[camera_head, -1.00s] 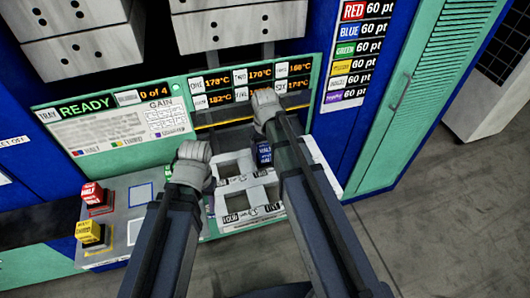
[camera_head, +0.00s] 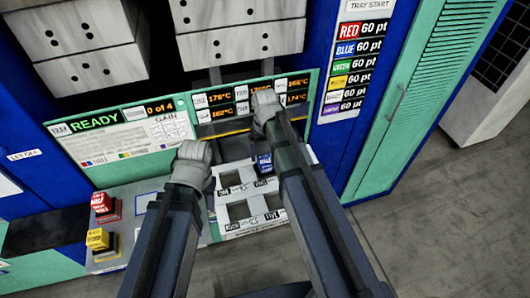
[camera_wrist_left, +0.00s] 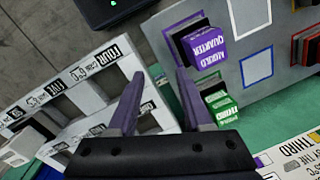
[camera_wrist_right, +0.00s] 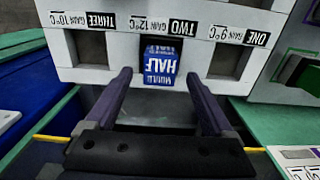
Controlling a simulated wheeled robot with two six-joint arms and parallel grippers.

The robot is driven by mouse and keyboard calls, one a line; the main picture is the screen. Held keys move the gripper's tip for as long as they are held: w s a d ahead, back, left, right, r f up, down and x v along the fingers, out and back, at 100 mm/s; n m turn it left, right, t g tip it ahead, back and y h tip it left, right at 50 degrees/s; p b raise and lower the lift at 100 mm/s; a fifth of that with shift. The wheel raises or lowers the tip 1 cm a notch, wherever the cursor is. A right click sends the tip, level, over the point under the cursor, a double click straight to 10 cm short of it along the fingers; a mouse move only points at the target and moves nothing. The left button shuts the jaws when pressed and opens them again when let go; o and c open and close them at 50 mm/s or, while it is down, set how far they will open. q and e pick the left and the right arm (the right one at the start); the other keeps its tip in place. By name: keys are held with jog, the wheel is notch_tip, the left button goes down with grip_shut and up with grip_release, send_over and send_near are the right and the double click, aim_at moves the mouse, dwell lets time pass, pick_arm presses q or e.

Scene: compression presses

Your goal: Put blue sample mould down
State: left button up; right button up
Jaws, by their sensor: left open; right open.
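The blue sample mould (camera_wrist_right: 158,62), labelled HALF, sits at the slot marked TWO of the white tray (camera_wrist_right: 100,18) in the right wrist view. In the head view the mould (camera_head: 264,162) shows beside my right forearm. My right gripper (camera_wrist_right: 160,76) is open, its fingers on either side of the mould with gaps between; it holds nothing. In the head view my right gripper (camera_head: 265,99) is over the press front. My left gripper (camera_wrist_left: 158,88) is open and empty, between the tray and a grey board; it shows in the head view (camera_head: 193,152).
A purple mould (camera_wrist_left: 205,47) and a green mould (camera_wrist_left: 220,103) are on the grey board (camera_wrist_left: 238,75). A red mould (camera_head: 103,203) and a yellow mould (camera_head: 98,238) stand at left. The press display (camera_head: 95,122) reads READY. Several tray slots are empty.

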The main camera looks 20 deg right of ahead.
notch_tip(320, 180, up, 7)
jog(key=p, duration=0.5)
jog(key=s+a+n+h, duration=0.1)
jog(key=s+a+n, duration=0.2)
jog(key=s+a, duration=0.7)
jog(key=s, duration=0.4)
jog(key=shift+s+a+f, duration=0.15)
jog(key=shift+a+f, duration=0.05)
jog(key=shift+a, duration=0.05)
jog(key=shift+d, duration=0.1)
